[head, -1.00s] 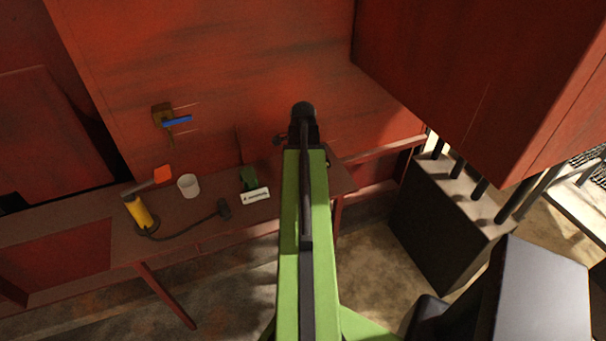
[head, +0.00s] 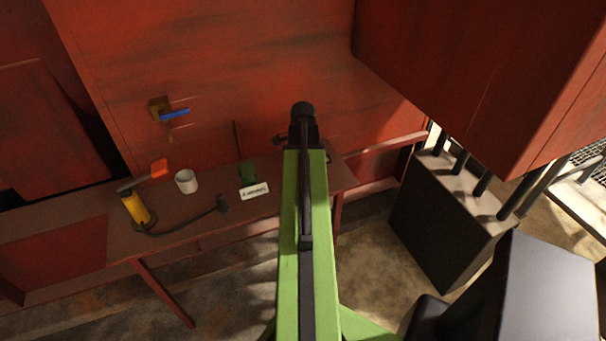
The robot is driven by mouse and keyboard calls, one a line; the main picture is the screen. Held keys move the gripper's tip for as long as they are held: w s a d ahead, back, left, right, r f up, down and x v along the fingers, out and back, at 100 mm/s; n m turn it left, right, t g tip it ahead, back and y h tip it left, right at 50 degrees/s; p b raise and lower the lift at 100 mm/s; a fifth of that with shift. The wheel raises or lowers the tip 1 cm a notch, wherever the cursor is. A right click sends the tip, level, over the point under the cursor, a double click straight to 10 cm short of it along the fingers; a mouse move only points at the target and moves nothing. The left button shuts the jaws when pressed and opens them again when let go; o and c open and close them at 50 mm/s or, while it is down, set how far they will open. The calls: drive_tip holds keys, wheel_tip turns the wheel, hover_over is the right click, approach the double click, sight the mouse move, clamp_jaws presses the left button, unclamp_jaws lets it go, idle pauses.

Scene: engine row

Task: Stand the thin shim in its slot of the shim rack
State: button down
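My green arm reaches up the middle of the head view to a dark end, where my gripper (head: 303,128) sits over the back of the bench. Its fingers are hidden, so I cannot tell whether it is open or what it holds. A thin dark upright strip (head: 236,138) shows just behind the block. I cannot tell whether it is the shim. Small dark parts show beside my arm's end.
The brown bench (head: 190,220) also holds a white cup (head: 187,181), a yellow cylinder (head: 136,209) with a dark hose, and an orange-ended tool (head: 158,168). A blue-handled valve (head: 174,114) is on the red wall behind. A dark box (head: 440,225) with posts stands right.

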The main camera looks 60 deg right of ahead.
drive_tip(key=shift+f+b, duration=0.4)
drive_tip(key=shift+f, duration=0.1)
drive_tip(key=c, duration=1.4)
unclamp_jaws()
wheel_tip(320, 180, up, 18)
drive_tip(key=p, duration=1.7)
drive_tip(key=shift+f, duration=0.25)
